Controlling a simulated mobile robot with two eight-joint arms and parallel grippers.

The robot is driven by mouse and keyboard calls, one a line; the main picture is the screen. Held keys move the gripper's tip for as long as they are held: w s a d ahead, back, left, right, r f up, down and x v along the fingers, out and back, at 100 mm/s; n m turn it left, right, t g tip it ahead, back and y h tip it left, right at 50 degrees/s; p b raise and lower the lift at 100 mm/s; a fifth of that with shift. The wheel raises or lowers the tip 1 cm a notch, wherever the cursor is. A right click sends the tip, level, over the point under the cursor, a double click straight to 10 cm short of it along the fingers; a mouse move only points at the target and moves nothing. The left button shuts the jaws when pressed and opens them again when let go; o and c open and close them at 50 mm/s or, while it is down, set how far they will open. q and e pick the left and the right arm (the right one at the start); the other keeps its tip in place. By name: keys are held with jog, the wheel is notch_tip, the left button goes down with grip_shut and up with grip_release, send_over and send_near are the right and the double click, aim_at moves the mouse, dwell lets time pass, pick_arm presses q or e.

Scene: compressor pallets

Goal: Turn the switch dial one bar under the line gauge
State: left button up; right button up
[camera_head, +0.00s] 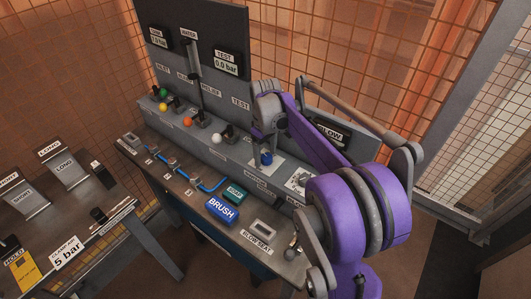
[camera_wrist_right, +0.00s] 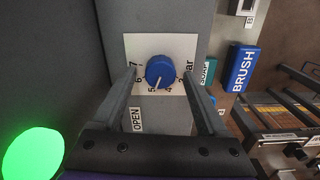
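The switch dial is a blue round knob (camera_wrist_right: 159,71) on a white numbered plate (camera_wrist_right: 182,48) in the right wrist view. Its white mark points down, between 5 and 4, nearer 5. The knob (camera_head: 266,158) also shows below my right arm in the head view. My right gripper (camera_wrist_right: 159,75) is open, with one finger on each side of the knob and gaps to both. The line gauge (camera_head: 159,38) is at the upper left of the grey panel; its figure is too small to read surely. My left gripper is not in view.
A test gauge (camera_head: 227,64) reads 0.0 bar. Coloured valve knobs, including an orange one (camera_head: 187,122), line the bench to the left. A blue BRUSH block (camera_head: 222,209) lies in front. A bright green round thing (camera_wrist_right: 33,152) is at the wrist view's lower left.

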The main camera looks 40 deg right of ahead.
aim_at(265, 156)
notch_tip(265, 156, up, 11)
jog(key=shift+p, duration=0.35)
jog(key=shift+f, duration=0.1)
dwell(0.6)
jog(key=s+a+f+m+t, duration=0.1)
jog(key=s+a+f+t, duration=0.1)
jog(key=s+a+f, duration=0.5)
jog(key=s+a+f+m+t, duration=0.1)
jog(key=s+a+f+t, duration=0.2)
jog(key=s+a+f, duration=0.4)
jog(key=s+a, duration=0.5)
jog(key=shift+s, duration=0.25)
jog(key=shift+a, duration=0.1)
